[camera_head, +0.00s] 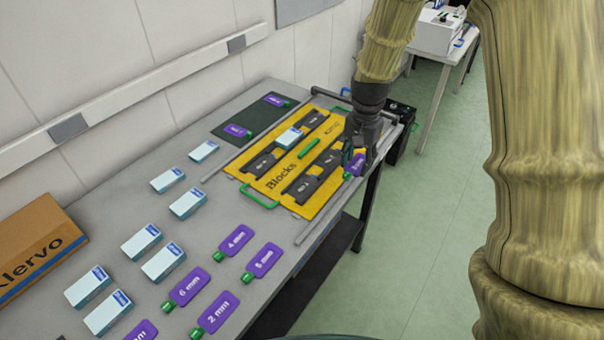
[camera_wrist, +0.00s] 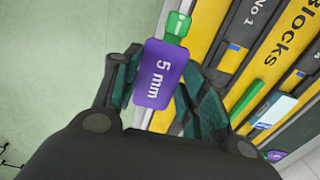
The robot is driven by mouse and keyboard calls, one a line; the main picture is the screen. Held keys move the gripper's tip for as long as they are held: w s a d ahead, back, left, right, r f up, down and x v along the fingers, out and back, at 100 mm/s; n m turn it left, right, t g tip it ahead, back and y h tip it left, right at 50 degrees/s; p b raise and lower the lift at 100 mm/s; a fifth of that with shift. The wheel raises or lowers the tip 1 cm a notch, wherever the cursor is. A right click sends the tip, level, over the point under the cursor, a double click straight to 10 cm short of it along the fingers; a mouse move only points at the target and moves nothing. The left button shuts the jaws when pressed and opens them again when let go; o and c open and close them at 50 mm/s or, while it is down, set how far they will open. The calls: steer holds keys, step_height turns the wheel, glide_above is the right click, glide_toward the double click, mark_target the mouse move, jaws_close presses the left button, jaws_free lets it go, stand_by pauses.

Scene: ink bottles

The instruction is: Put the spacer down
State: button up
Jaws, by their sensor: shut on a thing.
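My gripper (camera_head: 362,148) is shut on a purple spacer (camera_head: 355,165) with a green end, at the near right edge of the yellow board. In the wrist view the spacer (camera_wrist: 161,74) reads "5 mm" and sits between the two fingers of my gripper (camera_wrist: 163,92), its green end pointing away. It appears above the board's edge and the metal rail; I cannot tell whether it touches anything. The yellow board (camera_head: 268,191), marked "Blocks", has dark slotted holders (camera_head: 318,176). A white-blue box sits in the far holder, and a green bar (camera_head: 309,148) lies between the holders.
More purple spacers, including "4 mm" (camera_head: 234,241), "6 mm" (camera_head: 188,286) and "2 mm" (camera_head: 217,312), lie at the near table edge. Several white-blue boxes (camera_head: 165,261) stand at left. A dark mat (camera_head: 230,117) holds two purple pieces. A cardboard box (camera_head: 35,246) stands at far left.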

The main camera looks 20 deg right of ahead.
steer(key=p, duration=0.3)
glide_above(305, 185)
steer(key=shift+f, duration=0.7)
steer(key=shift+f+p, duration=0.65)
steer(key=shift+f, duration=1.1)
steer(key=shift+s+f, duration=0.25)
steer(key=shift+f, duration=0.35)
steer(key=o, duration=0.9)
steer(key=shift+f, duration=0.1)
steer(key=shift+c, duration=0.2)
steer(key=shift+w+f, duration=0.15)
steer(key=shift+r, duration=0.3)
steer(key=shift+w+r, duration=0.15)
steer(key=shift+r, duration=0.55)
step_height(305, 185, up, 12)
steer(key=b, duration=0.2)
steer(key=shift+b, duration=0.35)
